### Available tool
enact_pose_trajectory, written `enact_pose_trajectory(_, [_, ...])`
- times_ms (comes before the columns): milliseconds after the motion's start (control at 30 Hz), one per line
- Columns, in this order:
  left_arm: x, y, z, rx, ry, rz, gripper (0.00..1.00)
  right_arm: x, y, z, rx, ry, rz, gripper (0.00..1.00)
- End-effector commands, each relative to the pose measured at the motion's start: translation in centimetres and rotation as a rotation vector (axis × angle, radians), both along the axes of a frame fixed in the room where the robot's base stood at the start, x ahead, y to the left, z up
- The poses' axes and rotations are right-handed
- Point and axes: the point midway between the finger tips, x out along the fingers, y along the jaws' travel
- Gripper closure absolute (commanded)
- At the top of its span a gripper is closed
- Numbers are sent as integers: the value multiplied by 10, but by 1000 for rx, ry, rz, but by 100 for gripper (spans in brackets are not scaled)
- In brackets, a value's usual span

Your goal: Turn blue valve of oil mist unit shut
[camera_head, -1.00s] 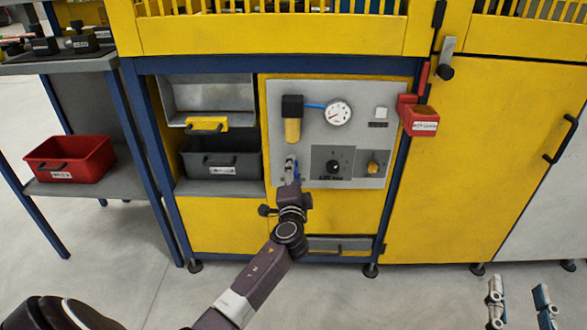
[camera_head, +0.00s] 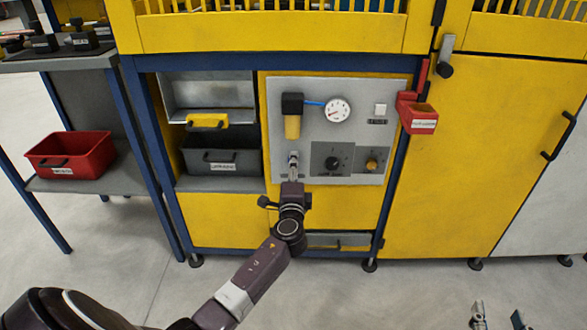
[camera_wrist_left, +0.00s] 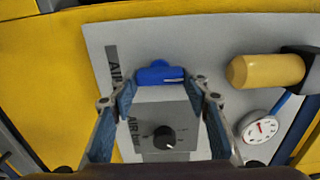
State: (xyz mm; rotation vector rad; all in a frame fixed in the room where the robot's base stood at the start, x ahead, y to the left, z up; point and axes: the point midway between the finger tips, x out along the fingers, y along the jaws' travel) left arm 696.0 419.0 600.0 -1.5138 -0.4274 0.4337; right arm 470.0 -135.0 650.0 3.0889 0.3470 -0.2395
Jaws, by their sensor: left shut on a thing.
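The blue valve (camera_wrist_left: 163,74) is on the grey panel (camera_head: 345,105), below the filter with the yellow bowl (camera_head: 292,127). In the left wrist view its handle lies roughly level, between my left gripper's two fingers (camera_wrist_left: 161,93). In the head view my left gripper (camera_head: 294,162) is at the panel and covers most of the valve. My left gripper is shut on the valve handle. My right gripper (camera_head: 498,316) shows only as two fingertips at the bottom right edge of the head view. They are apart, with nothing between them.
A black knob (camera_head: 332,163) and a yellow knob (camera_head: 371,165) sit right of the valve. A gauge (camera_head: 336,110) is above. A red box (camera_head: 418,118) hangs at the panel's right. A red bin (camera_head: 70,153) stands on the left shelf.

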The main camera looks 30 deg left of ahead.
Motion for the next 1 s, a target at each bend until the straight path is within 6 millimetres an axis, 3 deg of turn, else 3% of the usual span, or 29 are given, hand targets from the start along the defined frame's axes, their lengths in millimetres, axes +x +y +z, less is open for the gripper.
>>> enact_pose_trajectory(33, [0, -1, -1, 4, 3, -1, 81, 0, 0, 0, 0, 0, 0, 60])
enact_pose_trajectory(67, [0, -1, -1, 4, 3, -1, 56, 0, 0, 0, 0, 0, 0, 60])
enact_pose_trajectory(200, [0, 0, -1, 3, 3, -1, 40, 0, 0, 0, 0, 0, -1, 60])
enact_pose_trajectory(633, [-6, -5, 0, 0, 0, -1, 39, 0, 1, 1, 1, -4, 2, 60])
enact_pose_trajectory(1000, [-63, -39, -2, -1, 3, -2, 39, 0, 0, 1, 1, -2, 1, 60])
